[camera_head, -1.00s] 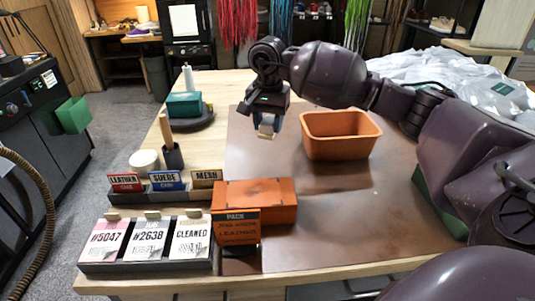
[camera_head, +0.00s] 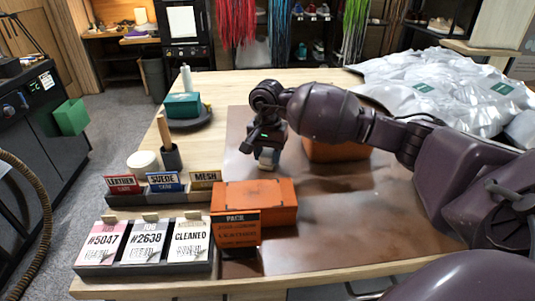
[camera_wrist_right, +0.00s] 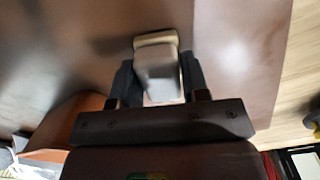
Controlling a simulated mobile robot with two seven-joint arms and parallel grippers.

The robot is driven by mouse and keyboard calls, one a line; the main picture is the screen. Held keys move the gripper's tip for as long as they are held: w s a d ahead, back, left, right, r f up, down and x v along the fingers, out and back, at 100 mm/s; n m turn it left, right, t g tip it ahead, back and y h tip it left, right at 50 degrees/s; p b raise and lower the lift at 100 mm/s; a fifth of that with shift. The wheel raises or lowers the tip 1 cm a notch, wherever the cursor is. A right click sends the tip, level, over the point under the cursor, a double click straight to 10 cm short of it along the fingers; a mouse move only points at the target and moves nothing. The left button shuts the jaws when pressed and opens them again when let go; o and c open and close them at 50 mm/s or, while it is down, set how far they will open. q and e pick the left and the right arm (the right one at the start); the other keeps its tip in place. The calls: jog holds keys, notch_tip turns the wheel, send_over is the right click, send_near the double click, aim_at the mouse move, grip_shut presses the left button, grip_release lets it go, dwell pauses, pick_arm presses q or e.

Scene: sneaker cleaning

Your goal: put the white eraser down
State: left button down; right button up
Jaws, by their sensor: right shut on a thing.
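My right gripper (camera_head: 267,160) is low over the brown mat (camera_head: 330,230), left of the orange tray and behind the orange box. It is shut on the white eraser (camera_wrist_right: 158,72), a pale block with a tan edge that shows between the two dark fingers in the right wrist view. In the head view only a small pale bit of the eraser (camera_head: 267,167) shows below the fingers. I cannot tell whether the eraser touches the mat. My left gripper is not in view.
The orange tray (camera_head: 338,152) is partly hidden behind my right arm. An orange box (camera_head: 265,200) with a PACK sign (camera_head: 236,228) stands in front. Label stands (camera_head: 145,245) and a dark cup (camera_head: 171,158) are at the left. Silvery bags (camera_head: 440,80) lie at the back right.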

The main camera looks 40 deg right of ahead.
aim_at(267, 152)
jog(key=shift+f, duration=0.15)
jog(key=o, duration=0.8)
jog(key=shift+r, duration=0.25)
notch_tip(267, 152, up, 12)
jog(key=shift+f+p, duration=0.1)
jog(key=shift+p, duration=0.25)
